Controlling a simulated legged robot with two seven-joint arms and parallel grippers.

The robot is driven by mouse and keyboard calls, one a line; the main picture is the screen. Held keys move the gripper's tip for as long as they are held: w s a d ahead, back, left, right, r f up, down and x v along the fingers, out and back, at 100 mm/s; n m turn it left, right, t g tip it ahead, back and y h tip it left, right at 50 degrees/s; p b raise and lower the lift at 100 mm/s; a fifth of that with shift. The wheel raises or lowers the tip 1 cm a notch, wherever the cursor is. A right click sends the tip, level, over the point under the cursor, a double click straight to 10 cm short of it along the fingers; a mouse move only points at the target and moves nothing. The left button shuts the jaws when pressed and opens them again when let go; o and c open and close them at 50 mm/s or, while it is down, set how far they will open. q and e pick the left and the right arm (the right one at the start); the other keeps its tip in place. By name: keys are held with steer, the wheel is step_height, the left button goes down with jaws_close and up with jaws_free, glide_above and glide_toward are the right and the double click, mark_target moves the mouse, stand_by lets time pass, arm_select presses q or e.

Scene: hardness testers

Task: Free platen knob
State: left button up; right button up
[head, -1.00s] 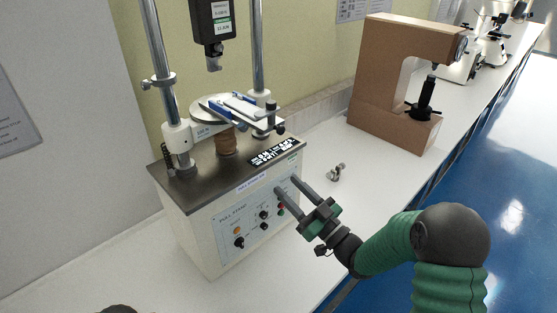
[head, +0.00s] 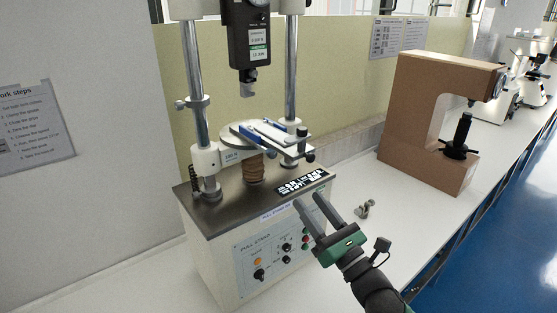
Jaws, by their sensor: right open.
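The pull stand (head: 258,262) is a pale box with a dark metal top, two steel columns and a front panel. Its round platen (head: 238,137) sits between the columns above a brown ribbed post (head: 253,168). A blue-handled tool (head: 266,134) lies across the platen. A small black knob (head: 309,157) shows at the platen's right side, near the tool's end; I cannot tell exactly how they touch. My right gripper (head: 311,199) is open and empty, fingers pointing up toward the stand's front right corner, below and apart from the knob. My left gripper is out of view.
A black force gauge (head: 248,35) hangs above the platen. A small metal part (head: 365,209) lies on the white bench right of the stand. A brown C-shaped tester (head: 430,120) with a black handwheel (head: 459,140) stands farther right. Bench between them is mostly clear.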

mark_target(274, 157)
steer(key=p+x, duration=0.1)
steer(key=x, duration=0.6)
steer(key=p+x, duration=0.2)
steer(key=x, duration=0.5)
steer(key=shift+s+a, duration=0.1)
steer(key=shift+a, duration=0.15)
steer(key=shift+w+a+r, duration=0.1)
steer(key=shift+w+a, duration=0.05)
steer(key=shift+w, duration=0.2)
jaws_close()
